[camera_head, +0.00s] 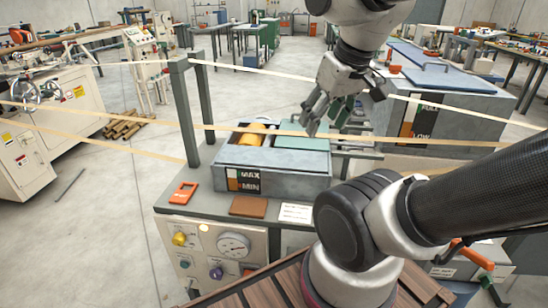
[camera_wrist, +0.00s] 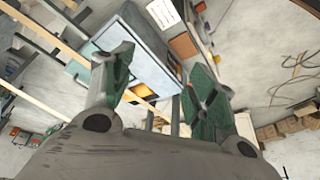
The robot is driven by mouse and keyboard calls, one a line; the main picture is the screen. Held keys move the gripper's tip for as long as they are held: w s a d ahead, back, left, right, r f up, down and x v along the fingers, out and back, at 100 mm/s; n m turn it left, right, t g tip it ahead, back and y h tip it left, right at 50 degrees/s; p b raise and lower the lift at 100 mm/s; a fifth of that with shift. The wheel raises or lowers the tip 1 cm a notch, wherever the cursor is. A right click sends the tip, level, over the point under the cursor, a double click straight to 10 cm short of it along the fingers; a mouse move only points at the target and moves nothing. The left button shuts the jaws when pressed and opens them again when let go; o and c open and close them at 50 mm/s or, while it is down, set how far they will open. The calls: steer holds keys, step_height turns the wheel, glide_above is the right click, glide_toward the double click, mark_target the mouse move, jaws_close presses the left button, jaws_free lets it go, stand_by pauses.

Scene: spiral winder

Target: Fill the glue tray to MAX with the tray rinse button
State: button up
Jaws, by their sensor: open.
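The glue tray (camera_head: 290,183) is a grey box on a bench, with a yellow roller (camera_head: 258,128) and a green cover (camera_head: 303,135) on top. Its front label (camera_head: 243,180) reads MAX and MIN beside an orange and dark strip; I cannot tell the exact level. On the panel below are a yellow knob (camera_head: 179,239), a purple button (camera_head: 216,273) and a dial (camera_head: 233,245); which control is tray rinse is unreadable. My gripper (camera_head: 322,116) is open and empty above the cover. In the wrist view its open fingers (camera_wrist: 163,85) face the tray (camera_wrist: 150,45).
Pale strips run across the scene past a grey post (camera_head: 186,115). A blue-lidded tank (camera_head: 455,115) labelled FULL and LOW stands right. An orange item (camera_head: 183,193) and a brown block (camera_head: 248,207) lie on the bench front.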

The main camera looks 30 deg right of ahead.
jaws_close()
stand_by(1.4)
